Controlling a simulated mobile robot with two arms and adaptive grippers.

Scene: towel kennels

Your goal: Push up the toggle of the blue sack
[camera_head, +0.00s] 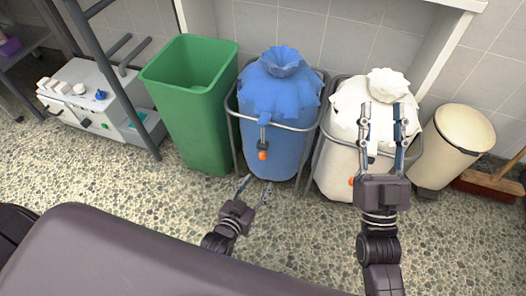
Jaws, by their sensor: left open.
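The blue sack (284,85) hangs upright in a grey metal frame, its top gathered into a tuft. A cord hangs down its front, with an orange toggle (263,155) low on it. My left gripper (257,187) is open and empty below the toggle, apart from it in the picture. My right gripper (382,118) has its two fingers spread and pointing up, in front of the white sack (349,100). It hides part of that sack. An orange spot shows beside the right gripper's base; I cannot tell clearly what it is.
A green bin (193,95) stands open left of the blue sack. A cream bin (455,143) and a broom (490,183) are at the right. A white machine (88,97) stands at the left behind a dark metal frame. The pebbled floor (130,185) in front is clear.

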